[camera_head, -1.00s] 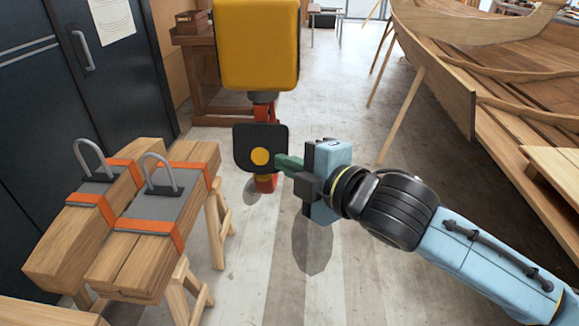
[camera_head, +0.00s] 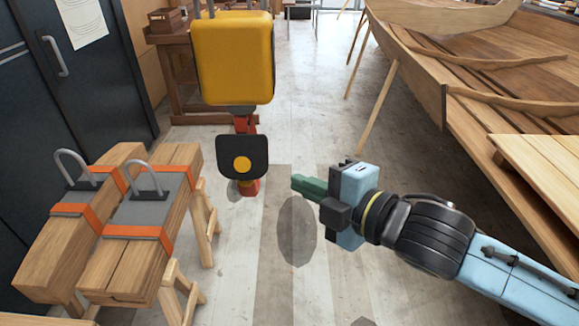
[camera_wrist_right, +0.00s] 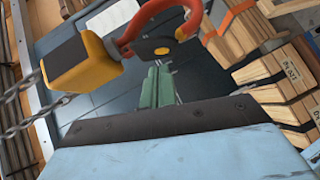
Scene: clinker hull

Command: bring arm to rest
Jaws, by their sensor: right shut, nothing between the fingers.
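My right arm (camera_head: 430,235) comes in from the lower right, pale blue with a black ribbed joint. My right gripper (camera_head: 299,185) has green fingers that are shut and empty, pointing left over open floor. In the right wrist view the green fingers (camera_wrist_right: 157,88) lie together with nothing between them. My left arm is not in view.
A yellow hoist block (camera_head: 235,60) hangs left of the gripper with a black and red hook part (camera_head: 242,157) below it, apart from the fingers. Timber beams with orange straps (camera_head: 150,245) stand on trestles at left. A wooden boat hull (camera_head: 480,80) fills the right. Floor between is clear.

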